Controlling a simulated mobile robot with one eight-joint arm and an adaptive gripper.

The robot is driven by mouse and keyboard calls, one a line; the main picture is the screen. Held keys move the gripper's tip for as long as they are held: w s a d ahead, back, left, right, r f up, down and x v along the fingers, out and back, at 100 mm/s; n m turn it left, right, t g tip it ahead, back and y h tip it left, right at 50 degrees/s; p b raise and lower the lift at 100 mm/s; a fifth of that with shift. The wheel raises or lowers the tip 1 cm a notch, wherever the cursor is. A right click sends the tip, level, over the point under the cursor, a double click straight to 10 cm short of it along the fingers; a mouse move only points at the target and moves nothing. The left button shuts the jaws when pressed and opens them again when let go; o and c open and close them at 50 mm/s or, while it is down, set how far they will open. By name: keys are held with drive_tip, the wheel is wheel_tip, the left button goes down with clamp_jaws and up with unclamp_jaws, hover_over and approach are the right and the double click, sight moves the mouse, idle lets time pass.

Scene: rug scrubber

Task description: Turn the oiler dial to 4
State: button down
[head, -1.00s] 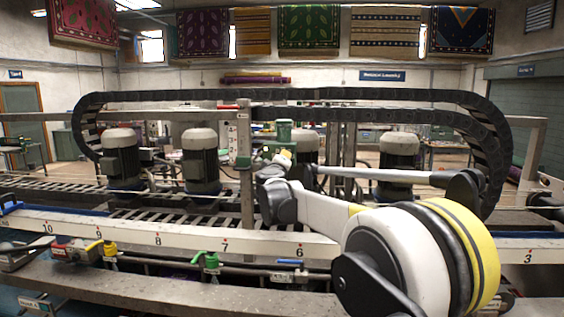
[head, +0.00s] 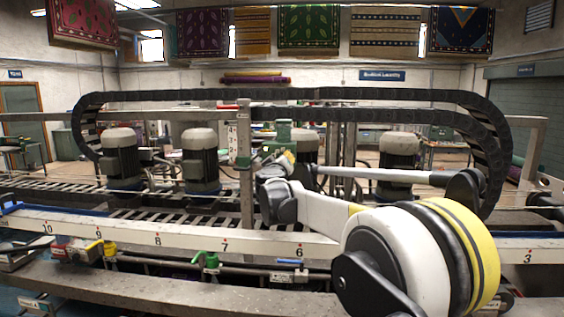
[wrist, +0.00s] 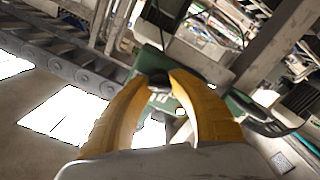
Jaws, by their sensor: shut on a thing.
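The oiler is a green unit (head: 283,131) beside the upright post in the head view. In the wrist view its green body (wrist: 150,62) lies beyond my fingertips. A small dark dial (wrist: 160,84) sits on it between the tips of my yellow fingers. My gripper (wrist: 162,80) is shut on this dial, one finger on each side. In the head view my gripper (head: 287,157) is small and partly hidden behind my wrist, just below the green unit. The dial's numbers and pointer cannot be read in either view.
The metal post (head: 244,170) stands close left of my gripper. Grey-topped motors (head: 200,160) stand behind the numbered white rail (head: 180,240). A black cable chain (head: 290,95) loops above. A green-handled valve (head: 207,260) is on the front pipe.

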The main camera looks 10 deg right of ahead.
drive_tip(key=c, duration=1.1)
unclamp_jaws()
drive_tip(key=shift+c, duration=0.2)
drive_tip(key=v, duration=1.2)
